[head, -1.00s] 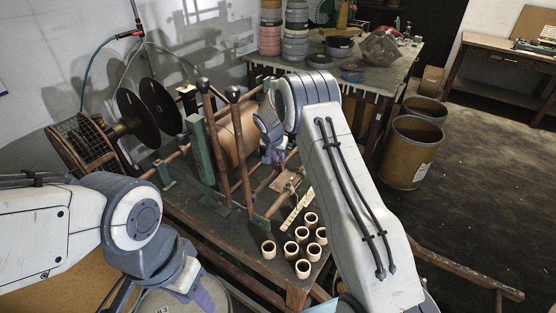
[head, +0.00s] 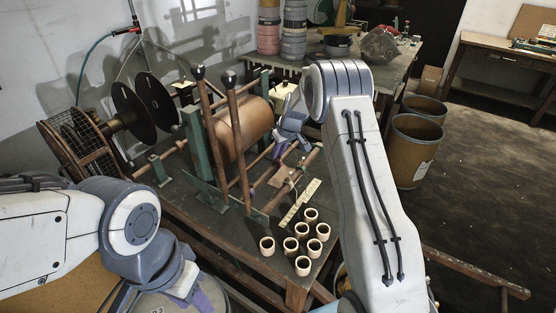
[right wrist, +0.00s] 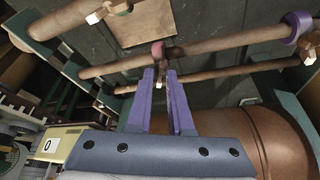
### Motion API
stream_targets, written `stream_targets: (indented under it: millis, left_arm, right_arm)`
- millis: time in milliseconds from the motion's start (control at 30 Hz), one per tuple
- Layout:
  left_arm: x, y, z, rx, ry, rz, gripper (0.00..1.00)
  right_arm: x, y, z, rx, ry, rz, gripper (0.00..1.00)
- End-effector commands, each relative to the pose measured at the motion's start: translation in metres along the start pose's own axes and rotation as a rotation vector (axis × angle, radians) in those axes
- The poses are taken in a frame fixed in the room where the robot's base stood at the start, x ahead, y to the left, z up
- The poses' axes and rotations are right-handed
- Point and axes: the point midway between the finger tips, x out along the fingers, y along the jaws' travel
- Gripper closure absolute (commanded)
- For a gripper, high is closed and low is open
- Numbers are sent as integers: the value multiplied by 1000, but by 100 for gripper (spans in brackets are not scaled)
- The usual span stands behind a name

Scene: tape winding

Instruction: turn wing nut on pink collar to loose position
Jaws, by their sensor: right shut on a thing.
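The pink collar (right wrist: 158,49) sits around a thin wooden rod in the right wrist view, straight ahead of my right fingertips. My right gripper (right wrist: 161,76) is shut on the small wing nut below the collar, which is mostly hidden between the fingers. In the head view my right gripper (head: 279,149) reaches down beside the copper-brown roller, and I cannot make out the pink collar there. My left gripper (head: 203,299) hangs at the bottom left, away from the collar, its fingers partly cut off by the picture edge.
The roller (right wrist: 285,142) is close on the right. Two upright rods (head: 240,150) stand left of my right gripper. Several cardboard rings (head: 303,266) lie at the bench front.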

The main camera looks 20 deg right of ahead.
Motion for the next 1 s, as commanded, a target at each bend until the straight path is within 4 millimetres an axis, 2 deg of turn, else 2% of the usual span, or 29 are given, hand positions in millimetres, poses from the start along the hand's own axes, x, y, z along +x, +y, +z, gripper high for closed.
stream_targets:
  millis: [33,300,600,1000]
  left_arm:
    - [16,-1,1,0,0,0,58]
    - [41,-3,2,0,0,0,58]
    - [52,-4,3,0,0,0,58]
    - [53,-4,3,0,0,0,58]
  right_arm:
    - [7,1,2,-38,4,-14,100]
    - [5,2,1,-223,1,-92,100]
    - [2,2,1,-338,-2,-140,100]
    - [2,2,1,-366,-5,-153,100]
